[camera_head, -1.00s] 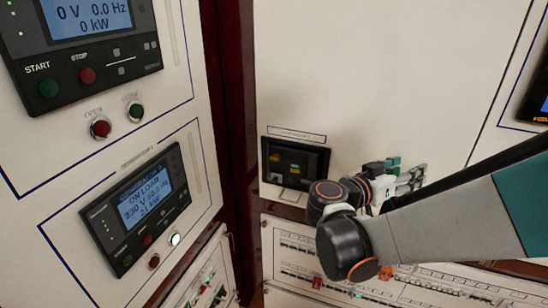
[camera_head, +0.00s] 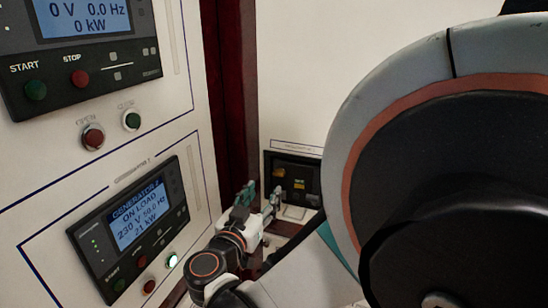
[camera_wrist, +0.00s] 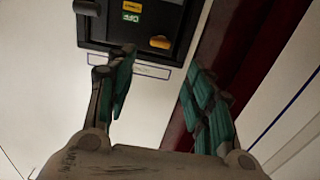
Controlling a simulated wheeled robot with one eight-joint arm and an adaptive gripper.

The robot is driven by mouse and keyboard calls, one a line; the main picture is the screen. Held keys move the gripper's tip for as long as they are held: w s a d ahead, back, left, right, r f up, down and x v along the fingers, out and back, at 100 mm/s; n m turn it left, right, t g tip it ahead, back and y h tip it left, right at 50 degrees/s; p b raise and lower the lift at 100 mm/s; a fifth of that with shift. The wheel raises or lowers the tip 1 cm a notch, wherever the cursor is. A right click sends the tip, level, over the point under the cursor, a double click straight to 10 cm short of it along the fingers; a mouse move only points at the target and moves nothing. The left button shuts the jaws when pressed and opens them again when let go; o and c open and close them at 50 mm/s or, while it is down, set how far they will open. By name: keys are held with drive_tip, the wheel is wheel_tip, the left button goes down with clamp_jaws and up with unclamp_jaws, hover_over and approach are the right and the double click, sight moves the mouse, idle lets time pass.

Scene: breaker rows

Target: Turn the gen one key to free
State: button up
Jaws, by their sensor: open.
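A small black framed unit (camera_head: 292,180) is set in the white panel beyond the dark red post. It carries an amber-yellow piece and a small label. In the wrist view the unit (camera_wrist: 183,35) is at the top, with the amber piece (camera_wrist: 160,42) at its lower right and a yellow-green label (camera_wrist: 131,12) left of that. I cannot make out a key or its position. My gripper (camera_head: 257,200) is open and empty, in front of the post and the unit's left side. In the wrist view its teal-padded fingers (camera_wrist: 162,75) are spread below the unit, apart from the amber piece.
The left cabinet holds an upper controller (camera_head: 90,40) reading 0 kW and a lower generator controller (camera_head: 130,225) reading ON LOAD. Red (camera_head: 92,136) and green (camera_head: 131,120) buttons sit between them. The dark red post (camera_head: 228,100) stands close to my gripper. My arm covers the right side.

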sight(277, 174)
drive_tip(key=b+x, duration=0.2)
drive_tip(key=x, duration=0.8)
drive_tip(key=shift+f, duration=0.1)
drive_tip(key=c, duration=1.1)
